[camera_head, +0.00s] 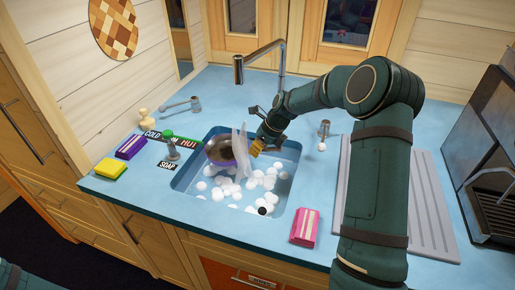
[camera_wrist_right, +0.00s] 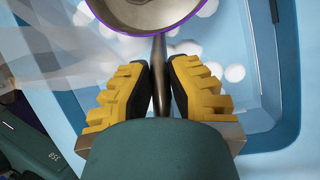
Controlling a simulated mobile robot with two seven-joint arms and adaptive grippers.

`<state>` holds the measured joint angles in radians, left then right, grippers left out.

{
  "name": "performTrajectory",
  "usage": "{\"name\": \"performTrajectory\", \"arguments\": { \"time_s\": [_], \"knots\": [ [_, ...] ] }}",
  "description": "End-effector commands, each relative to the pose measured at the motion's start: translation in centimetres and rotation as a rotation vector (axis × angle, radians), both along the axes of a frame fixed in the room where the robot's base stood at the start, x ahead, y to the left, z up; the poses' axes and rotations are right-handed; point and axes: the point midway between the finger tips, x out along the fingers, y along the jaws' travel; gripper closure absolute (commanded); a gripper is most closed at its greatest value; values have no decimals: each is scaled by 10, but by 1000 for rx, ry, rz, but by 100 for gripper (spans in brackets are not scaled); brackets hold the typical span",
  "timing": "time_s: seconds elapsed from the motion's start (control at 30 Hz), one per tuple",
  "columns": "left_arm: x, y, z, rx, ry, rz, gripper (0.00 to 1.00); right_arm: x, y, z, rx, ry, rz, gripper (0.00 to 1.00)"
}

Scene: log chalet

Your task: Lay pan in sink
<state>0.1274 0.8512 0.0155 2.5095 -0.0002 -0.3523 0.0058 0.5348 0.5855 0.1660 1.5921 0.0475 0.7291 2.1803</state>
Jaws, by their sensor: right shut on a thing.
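The pan (camera_head: 222,152) has a purple rim and hangs tilted over or inside the left part of the blue sink (camera_head: 290,156). In the right wrist view the pan's bowl (camera_wrist_right: 150,14) is at the top edge, with its dark handle running down between my fingers. My right gripper (camera_head: 260,145) is shut on that handle; its yellow pads (camera_wrist_right: 160,88) press from both sides. White balls like foam cover much of the sink floor. I cannot tell whether the pan touches them. My left gripper is not in view.
A tall faucet (camera_head: 239,70) stands behind the sink. A translucent whitish sheet (camera_head: 243,150) crosses beside the pan.

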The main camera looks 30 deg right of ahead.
Motion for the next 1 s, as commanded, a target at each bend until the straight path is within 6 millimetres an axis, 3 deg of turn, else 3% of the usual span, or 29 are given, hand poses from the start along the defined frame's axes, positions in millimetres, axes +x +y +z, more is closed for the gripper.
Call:
{"name": "performTrajectory", "arguments": {
  "time_s": [0.5,1.0],
  "knots": [
    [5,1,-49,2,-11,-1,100,1,0,-56,0,-3,0,100],
    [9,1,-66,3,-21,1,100,1,1,-104,0,-2,0,100]
  ]
}}
